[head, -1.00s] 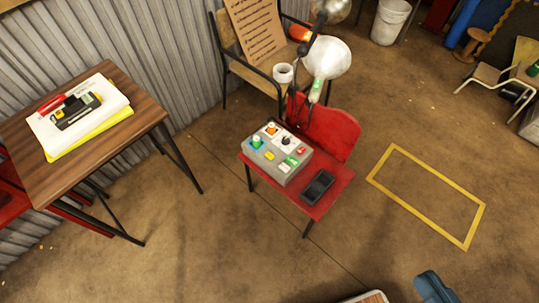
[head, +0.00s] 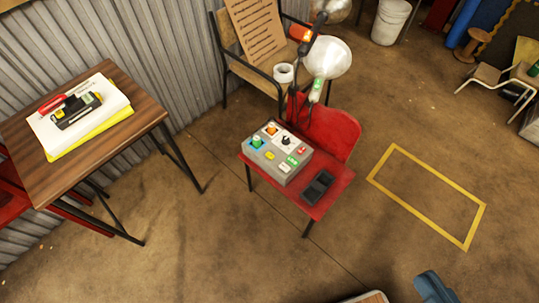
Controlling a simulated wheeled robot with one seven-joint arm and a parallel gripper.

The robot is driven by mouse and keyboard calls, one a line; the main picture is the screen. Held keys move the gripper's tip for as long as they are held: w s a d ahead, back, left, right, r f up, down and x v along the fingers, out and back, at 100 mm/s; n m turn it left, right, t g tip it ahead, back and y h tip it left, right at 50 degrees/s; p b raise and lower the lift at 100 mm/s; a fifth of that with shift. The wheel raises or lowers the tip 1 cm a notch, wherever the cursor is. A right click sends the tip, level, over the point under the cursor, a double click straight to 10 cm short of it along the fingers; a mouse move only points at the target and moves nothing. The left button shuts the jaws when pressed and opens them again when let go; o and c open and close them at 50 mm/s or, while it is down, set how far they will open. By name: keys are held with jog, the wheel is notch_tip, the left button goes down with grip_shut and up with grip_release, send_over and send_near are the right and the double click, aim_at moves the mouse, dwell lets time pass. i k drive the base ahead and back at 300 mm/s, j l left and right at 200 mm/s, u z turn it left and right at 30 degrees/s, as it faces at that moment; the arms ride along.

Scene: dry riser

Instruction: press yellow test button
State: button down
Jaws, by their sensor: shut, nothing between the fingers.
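The grey control box (head: 271,170) sits on the red seat (head: 320,208) near the middle of the head view. Its top carries a small yellow button (head: 270,156) near the front left edge, fully visible and uncovered. Around it are a green knob (head: 256,142), an orange knob (head: 271,130), a black dial (head: 287,140), a red button (head: 302,151), a green button (head: 292,161) and a white button (head: 284,168). My gripper (head: 311,105) appears small and dark below my white wrist, shut and empty, up and right of the box and apart from the button.
A black device (head: 318,187) lies right of the box. The red backrest (head: 330,130) rises behind it. A wooden table (head: 100,150) with papers stands left. A wooden chair (head: 232,65) stands behind. Floor inside the yellow outline (head: 468,243) is clear.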

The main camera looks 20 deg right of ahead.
aim_at(268, 155)
jog(key=i+j, duration=0.15)
jog(key=j, duration=0.2)
jog(key=i+j+z, duration=0.1)
jog(key=j, duration=0.25)
jog(key=i+j, duration=0.25)
jog(key=i+j+z, duration=0.1)
jog(key=j, duration=0.4)
jog(key=i+j, duration=0.2)
jog(key=j, duration=0.15)
jog(key=z, duration=0.05)
